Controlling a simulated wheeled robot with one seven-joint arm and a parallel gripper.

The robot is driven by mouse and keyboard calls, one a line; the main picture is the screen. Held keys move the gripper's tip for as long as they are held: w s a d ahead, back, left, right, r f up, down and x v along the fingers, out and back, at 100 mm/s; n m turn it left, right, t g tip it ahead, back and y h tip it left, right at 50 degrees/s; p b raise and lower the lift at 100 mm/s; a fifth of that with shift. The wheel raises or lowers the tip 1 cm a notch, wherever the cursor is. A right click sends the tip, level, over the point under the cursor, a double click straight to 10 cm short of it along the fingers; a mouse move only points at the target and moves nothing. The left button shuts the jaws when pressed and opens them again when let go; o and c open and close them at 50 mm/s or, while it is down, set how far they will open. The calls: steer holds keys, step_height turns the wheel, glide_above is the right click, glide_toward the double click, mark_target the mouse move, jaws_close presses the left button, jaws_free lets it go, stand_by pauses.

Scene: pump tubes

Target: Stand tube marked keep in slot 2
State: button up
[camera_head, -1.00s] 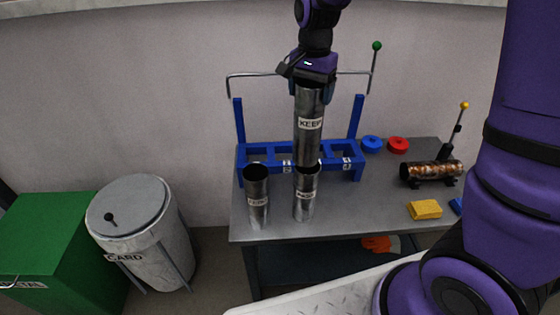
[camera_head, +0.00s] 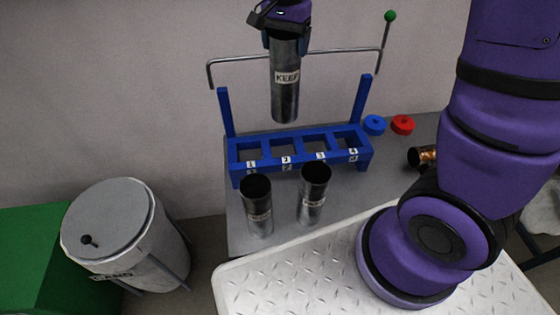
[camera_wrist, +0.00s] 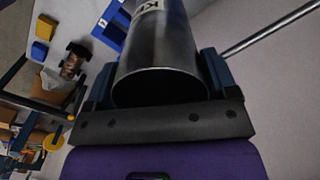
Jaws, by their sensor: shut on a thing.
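The metal tube marked KEEP (camera_head: 285,88) hangs upright in my gripper (camera_head: 287,38), above the blue rack. In the wrist view the tube (camera_wrist: 162,50) fills the space between the two fingers of my gripper (camera_wrist: 160,88), which are shut on its upper end. The blue rack (camera_head: 300,163) has a row of square slots labelled 1 to 4, all empty. Slot 2 (camera_head: 282,149) is second from the left. In the head view the tube's lower end appears just above slot 2, clear of the rack; its exact alignment in depth cannot be told.
Two other labelled metal tubes, one left (camera_head: 257,203) and one right (camera_head: 313,192), stand in front of the rack. A bar (camera_head: 235,57) with a green knob (camera_head: 390,16) spans above the rack. Blue (camera_head: 375,124) and red (camera_head: 403,124) caps lie to its right. A lidded bin (camera_head: 120,235) stands left.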

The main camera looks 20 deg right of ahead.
mark_target(284, 88)
steer(key=shift+w, duration=0.25)
steer(key=shift+w+f, duration=0.15)
steer(key=shift+f, duration=0.6)
step_height(284, 88, down, 24)
steer(key=shift+r, duration=0.25)
steer(key=o, duration=1.6)
steer(key=shift+f, duration=0.15)
step_height(284, 88, up, 13)
steer(key=shift+f, duration=0.2)
